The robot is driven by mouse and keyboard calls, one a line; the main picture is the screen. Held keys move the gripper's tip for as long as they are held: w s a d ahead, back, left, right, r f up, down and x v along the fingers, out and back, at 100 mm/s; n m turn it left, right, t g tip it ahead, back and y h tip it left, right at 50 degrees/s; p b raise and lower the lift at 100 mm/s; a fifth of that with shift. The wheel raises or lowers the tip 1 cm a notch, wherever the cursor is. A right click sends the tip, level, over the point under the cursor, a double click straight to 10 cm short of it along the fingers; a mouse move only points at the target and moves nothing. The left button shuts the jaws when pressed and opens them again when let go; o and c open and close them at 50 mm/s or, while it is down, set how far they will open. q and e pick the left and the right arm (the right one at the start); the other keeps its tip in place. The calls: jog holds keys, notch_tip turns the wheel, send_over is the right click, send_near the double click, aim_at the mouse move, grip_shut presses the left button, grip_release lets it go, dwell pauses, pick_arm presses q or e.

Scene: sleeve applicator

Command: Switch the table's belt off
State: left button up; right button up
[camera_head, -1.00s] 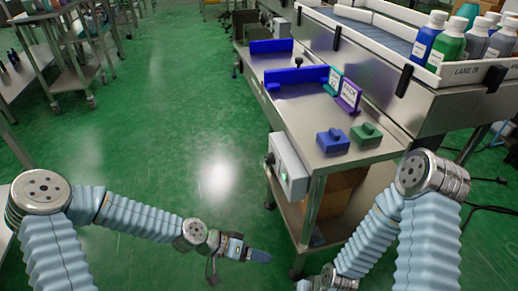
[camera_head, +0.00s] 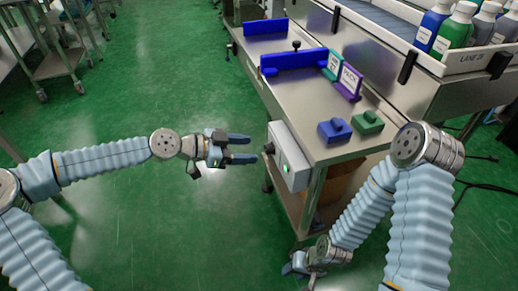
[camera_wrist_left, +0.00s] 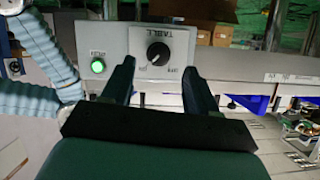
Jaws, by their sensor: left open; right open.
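A grey control box (camera_head: 291,158) is fixed to the near left side of the steel table (camera_head: 310,112). In the left wrist view its plate (camera_wrist_left: 118,42), marked TABLE, carries a black rotary knob (camera_wrist_left: 158,54) and a lit green lamp (camera_wrist_left: 97,66). The knob (camera_head: 268,148) is a small dark shape in the head view. My left gripper (camera_head: 248,148) is open, just left of the box and pointing at the knob. In the left wrist view its fingertips (camera_wrist_left: 157,68) frame the knob, apparently without touching it. My right gripper (camera_head: 292,265) is open and low, by the table's near leg.
On the table stand a blue block (camera_head: 334,130), a green block (camera_head: 367,122), small signs (camera_head: 350,80) and a blue fence (camera_head: 297,63). A conveyor lane (camera_head: 470,62) with bottles rises at the right.

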aim_at(265, 150)
pick_arm(q)
jog(key=shift+x, duration=2.4)
jog(key=shift+c, duration=0.4)
jog(key=c, duration=1)
